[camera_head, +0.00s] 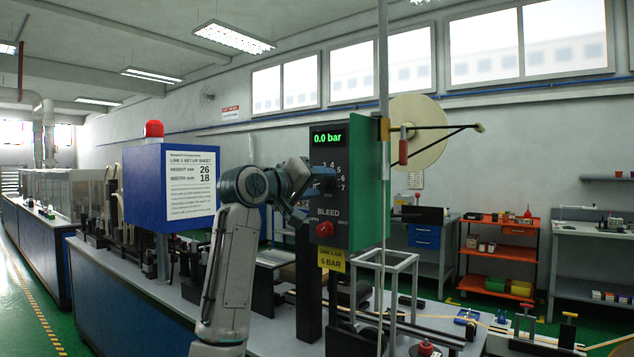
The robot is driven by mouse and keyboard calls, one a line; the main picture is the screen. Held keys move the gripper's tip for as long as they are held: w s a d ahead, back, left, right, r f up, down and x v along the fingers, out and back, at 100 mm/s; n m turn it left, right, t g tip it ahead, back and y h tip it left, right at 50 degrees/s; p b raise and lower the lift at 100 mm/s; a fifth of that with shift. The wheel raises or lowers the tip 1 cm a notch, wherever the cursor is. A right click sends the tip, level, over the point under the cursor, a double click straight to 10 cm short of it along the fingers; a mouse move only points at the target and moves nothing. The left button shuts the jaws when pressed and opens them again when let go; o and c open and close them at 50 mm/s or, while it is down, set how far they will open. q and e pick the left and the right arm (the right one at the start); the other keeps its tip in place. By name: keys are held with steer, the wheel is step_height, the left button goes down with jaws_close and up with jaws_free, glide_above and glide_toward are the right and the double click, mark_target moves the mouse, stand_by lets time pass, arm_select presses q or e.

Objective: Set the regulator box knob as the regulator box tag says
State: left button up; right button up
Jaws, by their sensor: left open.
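The regulator box (364,190) is green with a dark front and stands upright at the middle of the view. Its display (328,138) reads 0.0 bar in green. Below it is a dial scale with white numbers, of which 3 to 7 show in part. My left gripper (312,191) is open in front of the dial and covers its left side and most of the knob. I cannot tell whether the fingers touch the knob. A red bleed knob (324,230) sits lower on the front. The yellow tag (331,259) below reads LINE 1 AIR, 5 BAR. My right gripper is out of view.
A blue box with a set-up sheet (191,184) and a red lamp (154,129) stands left of my arm. A large tape reel (420,120) and a pole are right of the regulator. A white frame (401,262) stands in front below.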

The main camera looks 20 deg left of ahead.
arm_select(q)
steer(key=c, duration=1)
